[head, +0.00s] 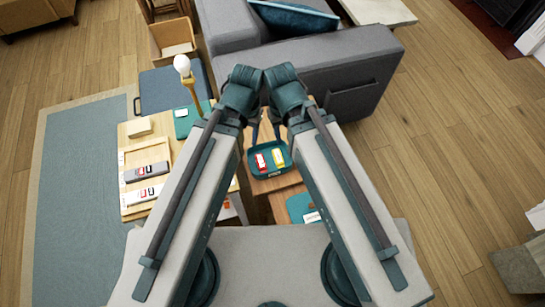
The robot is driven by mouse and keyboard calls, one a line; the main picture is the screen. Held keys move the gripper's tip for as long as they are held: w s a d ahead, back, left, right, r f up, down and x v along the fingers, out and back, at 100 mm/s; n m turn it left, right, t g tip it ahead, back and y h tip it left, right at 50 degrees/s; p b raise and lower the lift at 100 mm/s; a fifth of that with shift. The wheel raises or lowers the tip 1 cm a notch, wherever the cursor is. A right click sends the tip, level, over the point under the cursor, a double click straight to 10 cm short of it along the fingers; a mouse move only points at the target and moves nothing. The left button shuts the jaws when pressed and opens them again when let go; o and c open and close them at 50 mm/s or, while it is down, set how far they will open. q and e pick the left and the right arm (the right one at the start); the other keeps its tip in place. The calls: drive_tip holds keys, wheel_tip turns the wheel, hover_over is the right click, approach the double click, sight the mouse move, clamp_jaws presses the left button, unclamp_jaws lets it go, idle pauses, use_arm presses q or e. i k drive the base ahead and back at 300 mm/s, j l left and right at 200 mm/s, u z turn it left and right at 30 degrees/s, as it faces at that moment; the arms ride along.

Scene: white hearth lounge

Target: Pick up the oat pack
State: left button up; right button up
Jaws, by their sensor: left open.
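A teal tray (283,171) sits on a wooden surface between my arms. It holds a red pack (261,162) and a yellow pack (278,158), side by side. Their labels are too small to read, so I cannot tell which is the oat pack. My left gripper (254,133) is open and points down near the tray's far edge, apart from the packs. My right gripper (276,130) is close beside it, mostly hidden by the arm, and its jaws do not show clearly.
A grey sofa (330,72) stands beyond my arms. Wooden floor (450,170) at right is clear.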

sight(260, 160)
drive_tip(key=k+z, duration=0.75)
drive_tip(key=k+l+z, duration=0.15)
drive_tip(key=k+z, duration=0.25)
drive_tip(key=i, duration=0.05)
